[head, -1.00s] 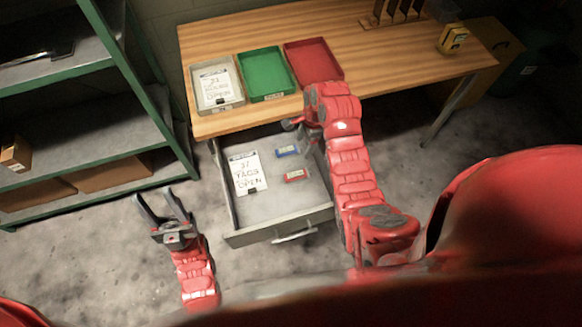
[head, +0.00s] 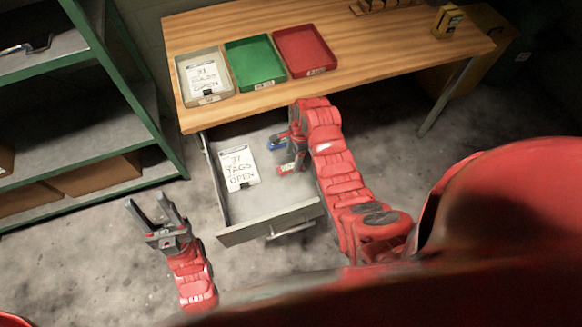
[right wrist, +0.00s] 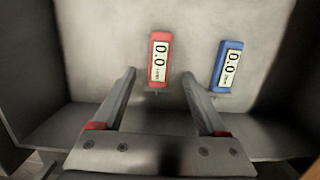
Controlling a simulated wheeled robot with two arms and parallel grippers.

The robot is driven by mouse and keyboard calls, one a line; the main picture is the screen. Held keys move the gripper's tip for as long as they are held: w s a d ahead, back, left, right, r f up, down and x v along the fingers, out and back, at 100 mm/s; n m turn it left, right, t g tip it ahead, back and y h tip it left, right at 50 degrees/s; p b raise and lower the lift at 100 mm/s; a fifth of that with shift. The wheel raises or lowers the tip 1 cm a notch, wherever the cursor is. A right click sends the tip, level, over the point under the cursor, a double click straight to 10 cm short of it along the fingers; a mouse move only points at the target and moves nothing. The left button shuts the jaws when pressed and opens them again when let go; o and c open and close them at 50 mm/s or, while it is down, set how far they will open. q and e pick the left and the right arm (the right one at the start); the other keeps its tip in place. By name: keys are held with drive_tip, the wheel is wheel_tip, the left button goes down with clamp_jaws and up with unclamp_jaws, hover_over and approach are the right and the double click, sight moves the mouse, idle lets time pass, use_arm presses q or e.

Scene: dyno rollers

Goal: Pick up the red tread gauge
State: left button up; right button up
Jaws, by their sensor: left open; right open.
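The red tread gauge (right wrist: 160,58) lies in the open drawer (head: 262,216), its display reading 0.0. In the right wrist view it sits in line with the gap between my right gripper's fingers (right wrist: 158,75), around their tips; I see no grip on it. In the head view my right gripper (head: 281,153) reaches into the drawer, open, and partly hides the red gauge (head: 284,170). A blue gauge (right wrist: 227,66) lies to the right of the red one in the wrist view. My left gripper (head: 148,203) is open and empty, left of the drawer.
A card reading "TAGS OPEN" (head: 238,167) lies in the drawer. The bench (head: 385,40) above holds a grey tray (head: 207,99), a green tray (head: 255,62) and a red tray (head: 306,52). A green-framed shelf (head: 125,75) stands at the left.

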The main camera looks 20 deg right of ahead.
drive_tip(key=shift+f+p, duration=0.45)
drive_tip(key=shift+f, duration=1.85)
clamp_jaws()
